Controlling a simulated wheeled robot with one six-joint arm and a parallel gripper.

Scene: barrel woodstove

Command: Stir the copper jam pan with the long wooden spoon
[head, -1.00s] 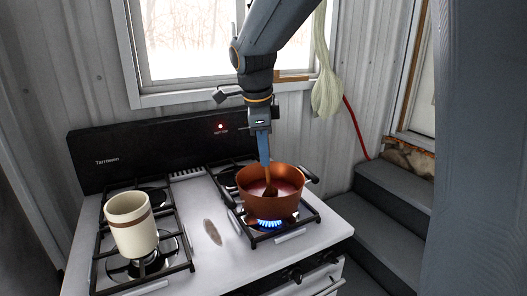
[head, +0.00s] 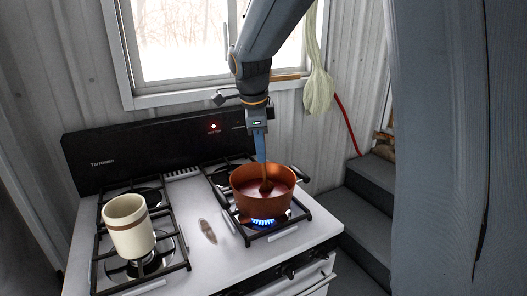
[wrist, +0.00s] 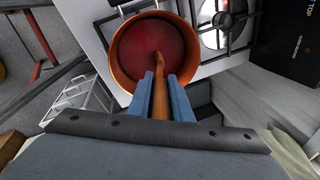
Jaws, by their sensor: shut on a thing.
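The copper jam pan (head: 248,190) sits on the front right burner over a blue flame, with dark red jam (head: 282,181) inside. My gripper (head: 261,158) points down above the pan. In the wrist view, my gripper (wrist: 161,92) has its blue fingers shut on the wooden spoon (wrist: 158,100). The spoon's lower end (head: 266,187) reaches into the jam, so its tip is hidden. The pan also shows in the wrist view (wrist: 120,72), with the spoon crossing its near rim from above.
A cream crock (head: 129,227) with a brown band stands on the front left burner. A spoon rest (head: 208,231) lies empty between the burners. The stove's black back panel (head: 150,150) rises behind. Grey steps (head: 365,210) are at the right.

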